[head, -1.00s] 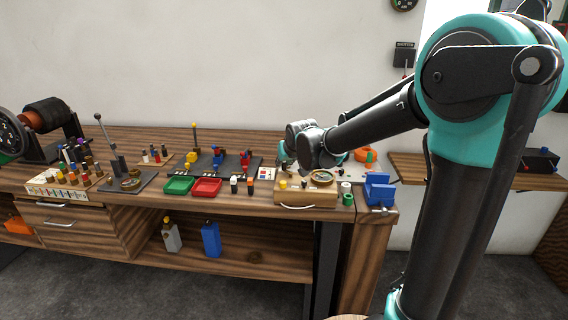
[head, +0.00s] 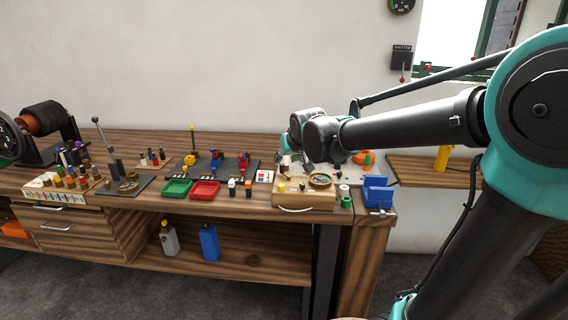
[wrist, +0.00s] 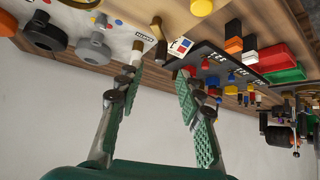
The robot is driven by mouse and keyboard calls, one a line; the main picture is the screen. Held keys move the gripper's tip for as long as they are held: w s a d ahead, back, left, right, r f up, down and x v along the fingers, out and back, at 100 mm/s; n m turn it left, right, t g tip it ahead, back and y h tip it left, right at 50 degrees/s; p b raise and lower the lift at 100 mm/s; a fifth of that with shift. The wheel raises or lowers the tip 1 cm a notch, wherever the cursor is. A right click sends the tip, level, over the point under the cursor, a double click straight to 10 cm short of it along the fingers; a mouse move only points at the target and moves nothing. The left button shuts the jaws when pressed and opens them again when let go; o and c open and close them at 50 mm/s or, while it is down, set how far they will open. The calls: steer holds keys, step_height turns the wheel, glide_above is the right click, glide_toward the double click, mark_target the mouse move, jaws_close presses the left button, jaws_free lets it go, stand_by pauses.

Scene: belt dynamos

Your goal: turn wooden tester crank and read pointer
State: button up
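The wooden tester (head: 305,200) is a light wooden box with a round dial (head: 320,181) on top, near the right end of the bench. The dial is too small in the head view to read its pointer. In the wrist view part of the wooden box (wrist: 178,22) shows at the top, with a yellow knob (wrist: 201,7).
Green (head: 177,188) and red (head: 205,190) trays lie left of the tester. A blue block (head: 377,190) and a green-and-white cylinder (head: 345,197) stand on its right. A pale board with an orange part (head: 364,158) lies behind.

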steer(key=shift+v, duration=2.25)
steer(key=shift+o, duration=0.3)
